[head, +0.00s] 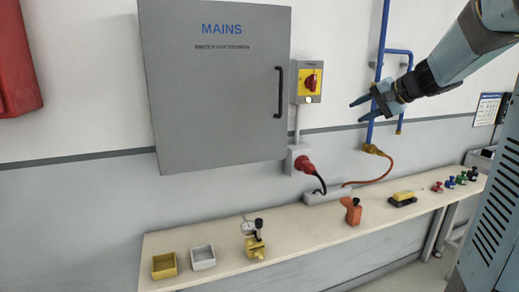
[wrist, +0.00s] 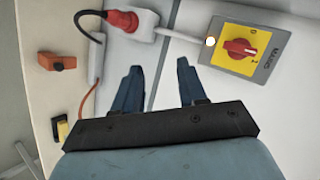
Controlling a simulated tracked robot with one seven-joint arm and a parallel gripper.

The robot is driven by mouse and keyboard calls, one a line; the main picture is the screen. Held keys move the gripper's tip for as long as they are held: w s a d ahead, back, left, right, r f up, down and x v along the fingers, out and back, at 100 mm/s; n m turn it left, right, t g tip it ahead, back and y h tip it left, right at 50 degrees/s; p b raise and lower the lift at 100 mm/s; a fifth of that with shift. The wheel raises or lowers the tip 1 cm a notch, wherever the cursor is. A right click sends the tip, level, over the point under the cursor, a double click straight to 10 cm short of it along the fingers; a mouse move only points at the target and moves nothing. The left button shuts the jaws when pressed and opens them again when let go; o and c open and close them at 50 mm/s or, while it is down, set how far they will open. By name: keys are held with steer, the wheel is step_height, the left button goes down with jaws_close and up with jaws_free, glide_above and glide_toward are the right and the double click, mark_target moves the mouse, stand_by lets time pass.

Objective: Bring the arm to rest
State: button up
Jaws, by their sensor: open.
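My arm reaches in from the upper right in the head view. My gripper (head: 362,106) is in the air in front of the wall, to the right of the red and yellow mains switch (head: 310,82) and above the shelf. In the wrist view my gripper (wrist: 158,75) shows two blue fingers spread apart with nothing between them. The mains switch (wrist: 240,47) lies to the right of the fingers in that view, apart from them. Whether the fingers are near the wall is hard to tell.
A grey MAINS cabinet (head: 215,90) hangs on the wall. A blue pipe (head: 379,70) runs behind my gripper. The shelf (head: 300,226) below carries a yellow bin (head: 165,266), a white bin (head: 203,258), an orange item (head: 353,211) and several small coloured pieces. A red plug (head: 304,165) is at the socket.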

steer(key=s+a+f+n+g+h, duration=0.15)
steer(key=s+a, duration=0.25)
steer(key=s, duration=0.4)
steer(key=s+a+f+n+g+h, duration=0.1)
steer(key=s+a+f+n+g, duration=0.2)
steer(key=s, duration=0.5)
steer(key=s+f+n+t+h, duration=0.1)
steer(key=s+f+h, duration=0.4)
steer(key=s, duration=0.9)
steer(key=shift+s+d+f+n, duration=0.4)
steer(key=shift+f+n, duration=0.15)
steer(key=shift+n, duration=0.3)
steer(key=shift+a, duration=0.1)
